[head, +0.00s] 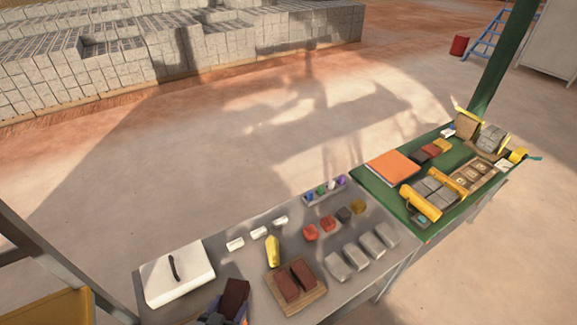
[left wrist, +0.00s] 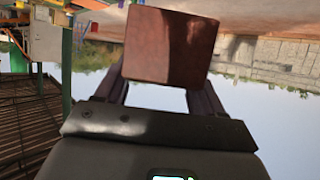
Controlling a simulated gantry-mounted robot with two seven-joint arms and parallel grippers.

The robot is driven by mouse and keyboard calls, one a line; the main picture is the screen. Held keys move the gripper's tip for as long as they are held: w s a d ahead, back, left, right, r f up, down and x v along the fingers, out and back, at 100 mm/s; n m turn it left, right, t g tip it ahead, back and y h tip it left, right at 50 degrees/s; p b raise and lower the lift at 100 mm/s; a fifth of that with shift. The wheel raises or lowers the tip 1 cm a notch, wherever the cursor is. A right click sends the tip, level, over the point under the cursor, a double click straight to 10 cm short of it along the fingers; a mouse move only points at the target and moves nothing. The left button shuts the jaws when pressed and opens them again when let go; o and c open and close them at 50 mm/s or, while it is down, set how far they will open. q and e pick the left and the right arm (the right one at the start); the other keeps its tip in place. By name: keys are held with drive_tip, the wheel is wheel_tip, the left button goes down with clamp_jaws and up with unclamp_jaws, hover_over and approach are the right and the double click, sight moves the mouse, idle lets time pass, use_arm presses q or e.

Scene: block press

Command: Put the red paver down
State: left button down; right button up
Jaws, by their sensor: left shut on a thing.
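My left gripper (head: 229,313) shows at the bottom of the head view, in front of the grey table. It is shut on a red-brown paver (head: 235,295), held tilted near the table's front edge. In the left wrist view the paver (left wrist: 170,46) sits between the two fingers, with its broad face towards the camera. Two similar dark red pavers (head: 287,286) lie side by side on a wooden board (head: 311,297) to the right of the gripper. My right gripper is not in view.
A white case (head: 190,274) with a dark handle lies left. A yellow object (head: 273,251) stands behind the board. Several grey blocks (head: 355,255) lie right, with small red pieces (head: 310,232) behind. A green table (head: 399,201) adjoins at right.

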use_arm(q)
drive_tip(key=a+r+n+y, duration=0.2)
drive_tip(key=a+r, duration=0.1)
drive_tip(key=a, duration=0.2)
drive_tip(key=shift+w+a+r+n+y, duration=0.15)
drive_tip(key=shift+a+n+y, duration=0.15)
drive_tip(key=shift+a+y, duration=0.1)
drive_tip(key=shift+t, duration=0.3)
